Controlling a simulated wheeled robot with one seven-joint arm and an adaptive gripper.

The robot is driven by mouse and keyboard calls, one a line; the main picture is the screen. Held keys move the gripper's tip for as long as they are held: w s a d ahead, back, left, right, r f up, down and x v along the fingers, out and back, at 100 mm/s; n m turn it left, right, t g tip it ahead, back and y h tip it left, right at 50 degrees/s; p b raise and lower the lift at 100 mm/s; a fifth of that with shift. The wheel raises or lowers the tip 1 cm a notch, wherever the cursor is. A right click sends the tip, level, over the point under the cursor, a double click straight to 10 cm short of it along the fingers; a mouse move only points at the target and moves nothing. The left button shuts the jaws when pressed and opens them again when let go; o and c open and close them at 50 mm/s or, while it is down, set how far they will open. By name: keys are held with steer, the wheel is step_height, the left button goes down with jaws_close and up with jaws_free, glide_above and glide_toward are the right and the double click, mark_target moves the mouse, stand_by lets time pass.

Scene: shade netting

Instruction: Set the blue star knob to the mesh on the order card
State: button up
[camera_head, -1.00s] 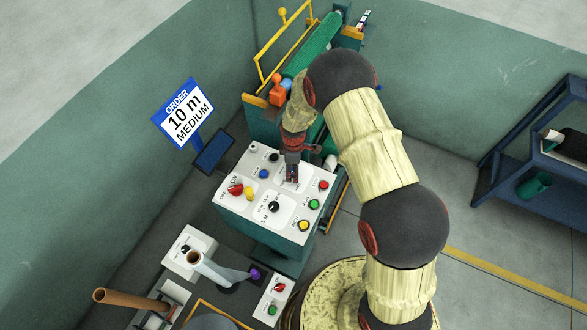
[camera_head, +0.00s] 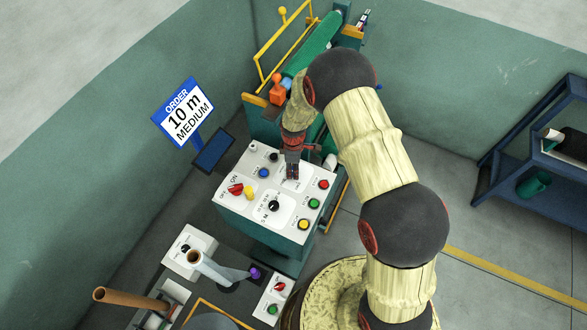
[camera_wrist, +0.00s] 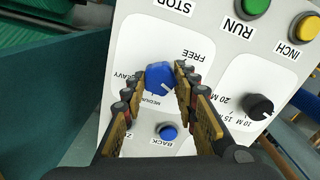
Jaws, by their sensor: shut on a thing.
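The order card (camera_head: 187,117) reads "ORDER 10 m MEDIUM". The blue star knob (camera_wrist: 160,78) sits on the white control panel (camera_head: 236,205), ringed by printed words. FREE, MEDIUM and a partly readable HEAVY show in the wrist view. My gripper (camera_wrist: 153,82) is shut on the knob, one finger on each side. The knob's white pointer mark (camera_wrist: 167,86) points to the lower right in the wrist view, to the right of MEDIUM, towards my right finger. Any word behind that finger is hidden. In the head view my gripper (camera_head: 292,173) covers the knob.
Close by are a blue BACK button (camera_wrist: 168,132), a black length knob (camera_wrist: 258,106), a green RUN button (camera_wrist: 257,5) and a yellow INCH button (camera_wrist: 304,27). A red switch (camera_head: 236,189) is on the panel's left. A green roll (camera_head: 314,45) lies behind the panel.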

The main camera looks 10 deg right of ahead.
steer(key=shift+m+b, duration=0.4)
steer(key=shift+b, duration=0.05)
steer(key=shift+f+m+b, duration=0.15)
steer(key=shift+m+b, duration=0.75)
steer(key=shift+b, duration=0.15)
steer(key=m+b, duration=0.3)
steer(key=shift+m, duration=0.3)
steer(key=m+b, duration=0.2)
steer(key=m, duration=0.1)
steer(key=shift+m, duration=0.3)
steer(key=shift+m+b, duration=0.8)
steer(key=shift+m, duration=0.7)
steer(key=shift+r, duration=0.2)
steer(key=o, duration=1.1)
steer(key=shift+o, duration=0.2)
